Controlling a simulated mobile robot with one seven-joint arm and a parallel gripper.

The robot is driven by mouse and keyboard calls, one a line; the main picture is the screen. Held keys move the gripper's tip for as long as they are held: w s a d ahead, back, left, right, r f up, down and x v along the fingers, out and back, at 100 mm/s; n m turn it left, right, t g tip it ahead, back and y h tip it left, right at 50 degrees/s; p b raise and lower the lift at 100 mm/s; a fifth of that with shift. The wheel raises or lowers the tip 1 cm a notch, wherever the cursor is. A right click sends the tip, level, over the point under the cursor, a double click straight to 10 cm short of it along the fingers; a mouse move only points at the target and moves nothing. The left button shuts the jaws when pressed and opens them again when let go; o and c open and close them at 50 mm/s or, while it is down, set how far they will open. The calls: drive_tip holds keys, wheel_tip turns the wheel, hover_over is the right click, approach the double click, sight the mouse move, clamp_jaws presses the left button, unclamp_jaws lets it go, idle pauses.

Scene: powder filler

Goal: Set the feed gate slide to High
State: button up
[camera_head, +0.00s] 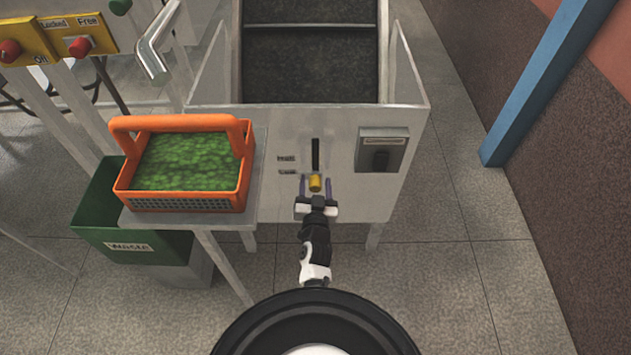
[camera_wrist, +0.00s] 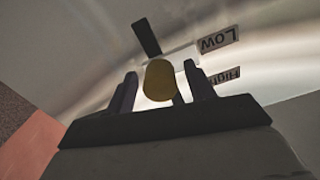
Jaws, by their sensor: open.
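The feed gate slide has a yellow knob (camera_head: 315,183) in front of a dark vertical slot (camera_head: 315,153) on the grey machine's front panel. To the left of the slot are two small labels, High (camera_head: 286,158) above Low (camera_head: 287,172). My gripper (camera_head: 316,187) is open, with one finger on each side of the knob. The wrist view also shows the knob (camera_wrist: 159,80) between my fingers, and the labels Low (camera_wrist: 218,40) and High (camera_wrist: 219,76) upside down. The knob's exact level against the labels, and whether the fingers touch it, are hard to tell.
A grey switch box (camera_head: 382,150) is on the panel to the right. An orange basket (camera_head: 190,203) of green pieces stands on a side table at left, above a green waste bin (camera_head: 107,238). A blue post (camera_head: 540,85) stands at right. Floor at lower right is clear.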

clamp_jaws()
wheel_tip(320, 180, up, 7)
drive_tip(key=p, duration=0.5)
drive_tip(key=shift+f+p, duration=0.15)
drive_tip(key=shift+p, duration=0.25)
drive_tip(key=shift+c, duration=0.7)
unclamp_jaws()
drive_tip(key=shift+o, duration=0.7)
drive_tip(key=shift+s+f, duration=0.15)
drive_tip(key=shift+s, duration=0.1)
